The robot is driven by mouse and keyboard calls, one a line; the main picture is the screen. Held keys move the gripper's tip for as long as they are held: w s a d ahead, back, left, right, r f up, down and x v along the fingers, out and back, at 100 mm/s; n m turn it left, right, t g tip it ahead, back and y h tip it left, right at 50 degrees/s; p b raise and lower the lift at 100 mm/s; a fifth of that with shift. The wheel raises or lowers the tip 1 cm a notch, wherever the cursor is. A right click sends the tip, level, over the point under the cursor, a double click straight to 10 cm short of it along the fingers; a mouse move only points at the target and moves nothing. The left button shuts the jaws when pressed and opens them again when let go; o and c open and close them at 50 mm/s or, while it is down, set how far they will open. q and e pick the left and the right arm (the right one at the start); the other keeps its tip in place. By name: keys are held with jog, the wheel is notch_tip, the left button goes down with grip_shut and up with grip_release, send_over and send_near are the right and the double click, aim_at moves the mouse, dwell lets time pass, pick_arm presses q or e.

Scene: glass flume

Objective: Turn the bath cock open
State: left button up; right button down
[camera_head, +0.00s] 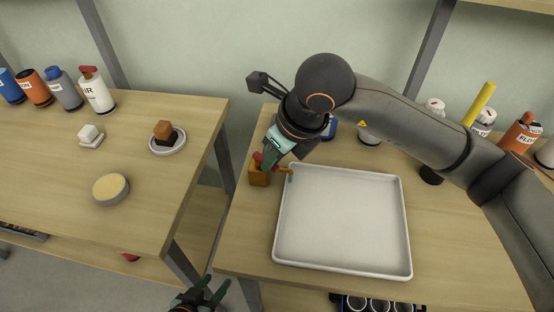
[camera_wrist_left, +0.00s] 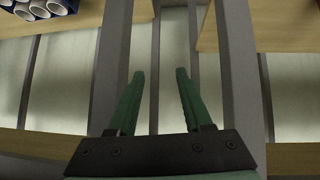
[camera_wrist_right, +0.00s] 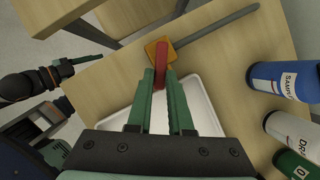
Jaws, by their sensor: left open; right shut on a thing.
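The bath cock is an orange block (camera_head: 258,177) with a red handle (camera_head: 257,157) and a short spout (camera_head: 286,170) over the back left corner of a white tray (camera_head: 408,228). My right gripper (camera_head: 268,163) reaches down to it from above. In the right wrist view its green fingers (camera_wrist_right: 160,78) are shut on the red handle (camera_wrist_right: 161,56), with the orange body (camera_wrist_right: 152,46) beyond. The fingers hide part of the handle. My left gripper (camera_head: 207,290) is open and empty at the bottom edge, low in front of the tables; it also shows in the left wrist view (camera_wrist_left: 159,74).
Several bottles, one with an orange body (camera_head: 520,134), stand at the back right. The left table holds several bottles, a plate (camera_head: 180,146) with a brown block, a white block (camera_head: 89,133) and a round yellow-topped tub (camera_head: 110,188). A gap separates the two tables.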

jog(key=shift+s+a+f+m+t+h+b, duration=0.2)
jog(key=shift+a+m+t+h+b, duration=0.15)
jog(key=shift+m+b, duration=0.5)
jog(key=shift+s+a+m+b, duration=0.15)
jog(key=shift+m+b, duration=0.15)
jog(key=shift+m, duration=0.25)
jog(key=shift+s+a+m+h+b, duration=0.1)
jog(key=shift+a+m+h+b, duration=0.25)
jog(key=shift+m+b, duration=0.5)
jog(key=shift+a+m+t+h, duration=0.1)
jog(key=shift+m+t+h, duration=0.2)
jog(key=shift+m, duration=0.15)
jog(key=shift+s+a+r+m+h+b, duration=0.1)
jog(key=shift+a+m+h+b, duration=0.1)
jog(key=shift+m+b, duration=0.4)
jog(key=shift+s+a+m+h+b, duration=0.1)
jog(key=shift+a+m+h+b, duration=0.1)
jog(key=shift+m+b, duration=0.35)
jog(key=shift+a+m, duration=0.1)
jog(key=shift+m, duration=0.45)
jog(key=shift+a+r+m+h+b, duration=0.1)
jog(key=shift+a+m+h+b, duration=0.05)
jog(key=shift+m+h+b, duration=0.35)
